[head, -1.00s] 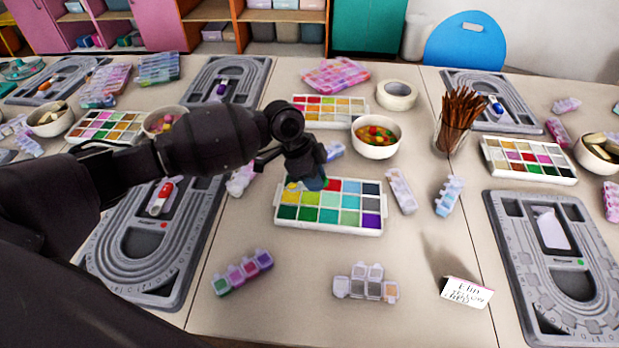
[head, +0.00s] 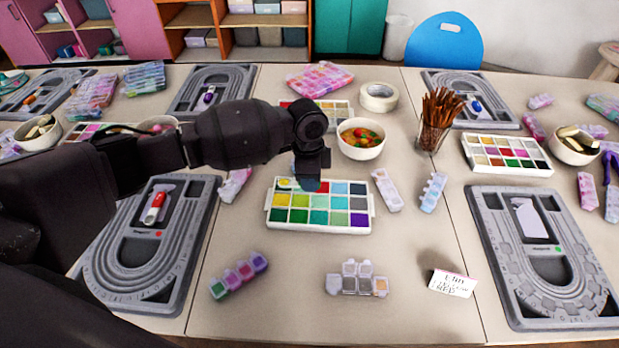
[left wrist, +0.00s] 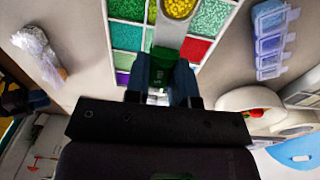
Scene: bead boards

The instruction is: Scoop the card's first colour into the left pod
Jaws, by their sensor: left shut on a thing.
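My left gripper (head: 311,184) is over the back part of the bead tray (head: 320,229). It is shut on a green-handled scoop (left wrist: 162,70); in the left wrist view its round bowl holds yellow beads (left wrist: 179,8). The bead tray also shows in the left wrist view, with green, red and teal wells below the scoop. The card (head: 452,283) stands at the front right; its small print seems to list yellow, then red. At the front are a pink, green and purple pod strip (head: 239,276) on the left and a pale pod cluster (head: 357,281) beside it. My right gripper is out of view.
A grey bead board (head: 150,250) lies left of the tray, another (head: 540,260) at right. A bowl of mixed beads (head: 361,139), a jar of brown sticks (head: 434,125) and pale pod strips (head: 386,190) stand behind and right. The table between tray and front pods is clear.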

